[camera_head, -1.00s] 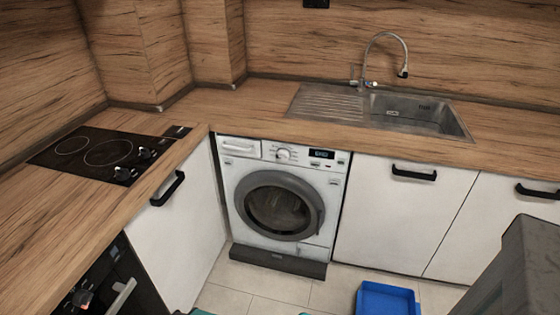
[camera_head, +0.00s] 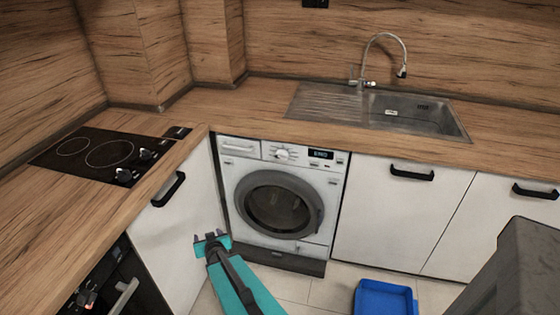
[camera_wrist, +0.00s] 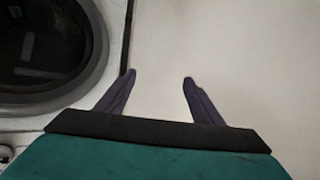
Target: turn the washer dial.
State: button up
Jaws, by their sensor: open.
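The washer dial (camera_head: 283,154) is a round silver knob at the top of the white washing machine (camera_head: 229,180), left of its small display. My gripper (camera_head: 209,236) is low in front of the white cabinet panel left of the washer, well below the dial. Its two dark fingers are apart with nothing between them; they also show in the wrist view (camera_wrist: 158,78), against the pale panel. The washer's round door (camera_wrist: 45,45) is at the left of the wrist view. The dial is out of the wrist view.
The wooden worktop (camera_head: 235,107) overhangs the washer. A black handle (camera_head: 168,189) sticks out from the left cabinet, and another handle (camera_head: 412,173) is on the cabinet right of the washer. A blue tray (camera_head: 384,299) lies on the floor at the front right.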

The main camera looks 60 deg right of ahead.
jog(key=s+d+r+m+g+h, duration=0.2)
jog(key=s+d+r+m+h, duration=0.1)
jog(key=s+d+r+h, duration=0.2)
jog(key=s+d+r+m+g+h+p, duration=0.1)
jog(key=s+d+r+m+h, duration=0.3)
jog(key=s+d+r, duration=0.6)
jog(key=d+r+g+h, duration=0.1)
jog(key=d+r+h, duration=0.1)
jog(key=d, duration=0.6)
jog(key=shift+s+d+r+m+g, duration=0.2)
jog(key=shift+r+m+g, duration=0.1)
jog(key=shift+r, duration=0.6)
jog(key=shift+w+d+f+b, duration=0.15)
jog(key=shift+d+b, duration=0.1)
jog(key=shift+b, duration=0.35)
jog(key=b, duration=0.4)
send_near(281, 159)
jog(key=shift+d, duration=1)
jog(key=shift+w+p+x, duration=0.15)
jog(key=shift+p+x, duration=0.05)
jog(key=shift+x, duration=1.65)
jog(key=shift+w+p+x, duration=0.15)
jog(key=shift+x, duration=1.75)
jog(key=shift+a, duration=0.1)
